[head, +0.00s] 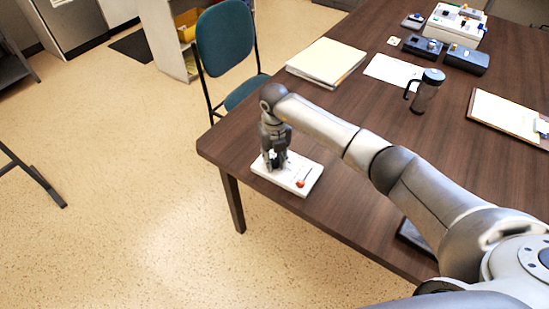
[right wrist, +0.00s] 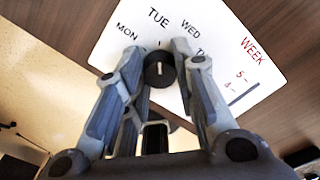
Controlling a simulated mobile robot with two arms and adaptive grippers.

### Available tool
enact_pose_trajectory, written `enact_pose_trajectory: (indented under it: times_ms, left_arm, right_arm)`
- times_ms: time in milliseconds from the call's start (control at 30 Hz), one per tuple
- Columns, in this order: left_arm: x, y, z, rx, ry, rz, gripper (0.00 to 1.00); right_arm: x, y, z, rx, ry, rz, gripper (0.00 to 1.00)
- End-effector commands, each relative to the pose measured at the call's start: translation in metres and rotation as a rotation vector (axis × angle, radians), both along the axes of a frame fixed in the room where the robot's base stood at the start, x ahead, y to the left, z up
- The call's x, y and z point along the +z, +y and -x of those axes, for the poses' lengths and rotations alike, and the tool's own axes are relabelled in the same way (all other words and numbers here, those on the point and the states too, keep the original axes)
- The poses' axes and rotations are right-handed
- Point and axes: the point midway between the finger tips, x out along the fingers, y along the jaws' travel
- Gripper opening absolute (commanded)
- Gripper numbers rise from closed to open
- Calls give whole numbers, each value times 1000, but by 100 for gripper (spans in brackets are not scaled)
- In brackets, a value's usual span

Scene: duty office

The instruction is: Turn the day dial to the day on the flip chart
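The white board with the day dial (head: 310,178) lies on the near left corner of the table. In the right wrist view the day dial (right wrist: 160,70) is a round black knob. Its white mark points up toward TUE, with MON to the left and WED to the right. My right gripper (head: 275,163) reaches down onto the board. In the right wrist view its fingertips (right wrist: 159,52) flank the knob closely on both sides and appear shut on it. My left gripper is out of view. No flip chart shows.
The board also has a WEEK scale (right wrist: 243,92) and a red knob (head: 300,183).

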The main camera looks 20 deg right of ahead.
Motion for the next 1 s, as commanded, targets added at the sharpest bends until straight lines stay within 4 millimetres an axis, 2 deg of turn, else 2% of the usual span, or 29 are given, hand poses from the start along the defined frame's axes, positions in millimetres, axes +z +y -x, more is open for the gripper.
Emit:
enact_pose_trajectory:
  times_ms: [33, 100, 467, 1000]
  left_arm:
    - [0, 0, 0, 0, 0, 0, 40]
    - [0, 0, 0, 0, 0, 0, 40]
    - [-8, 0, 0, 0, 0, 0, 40]
    - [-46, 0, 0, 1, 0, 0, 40]
  right_arm:
    - [0, 0, 0, 0, 0, 0, 10]
    - [0, 0, 0, 0, 0, 0, 2]
    - [-1, -1, -1, 71, -2, 1, 2]
    - [-3, -1, -1, 475, -2, 2, 2]
